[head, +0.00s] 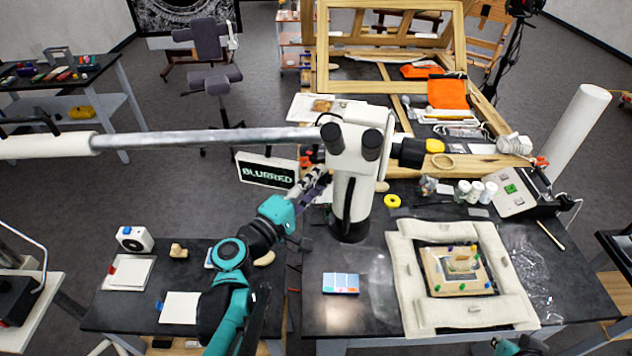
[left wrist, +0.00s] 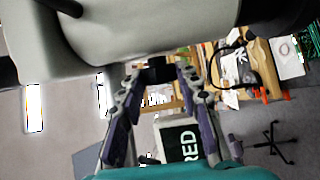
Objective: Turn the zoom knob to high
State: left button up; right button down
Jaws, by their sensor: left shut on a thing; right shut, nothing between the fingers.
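The white microscope head (head: 355,145) with two black eyepieces stands on a dark round base on the right worktable. My left gripper (head: 318,178) reaches up to its near left side, under the long grey arm. In the left wrist view, the two fingers of the left gripper (left wrist: 158,78) are on either side of a small black knob (left wrist: 157,70) under the pale microscope body (left wrist: 150,35). The gripper is shut on this knob. In the head view the fingers and microscope hide the knob. Its markings cannot be read.
A small screen (head: 267,171) reading "BLURRED" stands left of the gripper; it also shows in the left wrist view (left wrist: 178,138). A framed gilt piece (head: 458,268) lies inside a padded border (head: 410,285). A blue-and-pink box (head: 341,283) sits on the table.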

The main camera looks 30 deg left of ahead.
dwell(0.4)
pick_arm(q)
jog(key=o, duration=0.9)
jog(key=shift+d, duration=0.1)
jog(key=shift+c, duration=0.2)
jog(key=shift+w, duration=0.1)
